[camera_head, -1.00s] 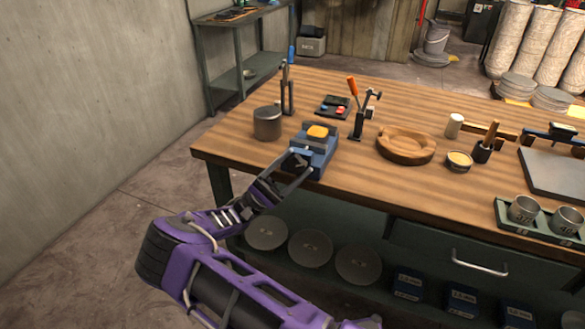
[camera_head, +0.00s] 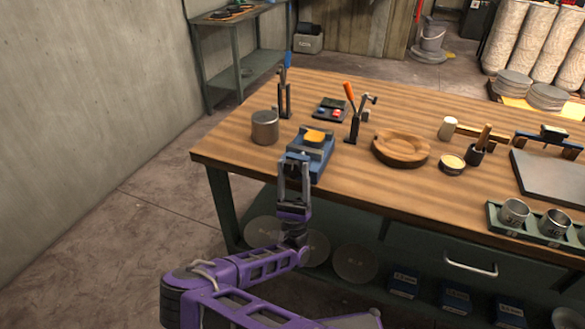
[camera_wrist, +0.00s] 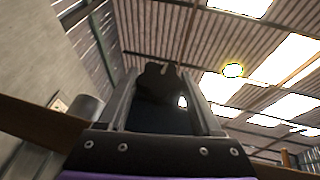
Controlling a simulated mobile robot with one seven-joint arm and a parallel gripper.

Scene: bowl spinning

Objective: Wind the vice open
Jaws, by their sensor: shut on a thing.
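The blue vice (camera_head: 320,147) stands at the near left edge of the wooden bench, with a yellow-orange piece (camera_head: 315,136) at its top between the jaws. My gripper (camera_head: 294,160) reaches up from below to the vice's front end and is shut on the vice handle there. In the wrist view my gripper's fingers (camera_wrist: 160,82) stand on both sides of a dark, knob-like part of the vice handle (camera_wrist: 158,80). The fingers and the dark shading hide most of the handle, so its exact angle cannot be told.
A grey metal can (camera_head: 265,128) stands left of the vice, with an upright clamp (camera_head: 284,98) behind. An orange-handled clamp (camera_head: 352,110) and a round wooden dish (camera_head: 400,148) are on the right. The bench's front edge (camera_head: 250,182) runs close to my arm.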

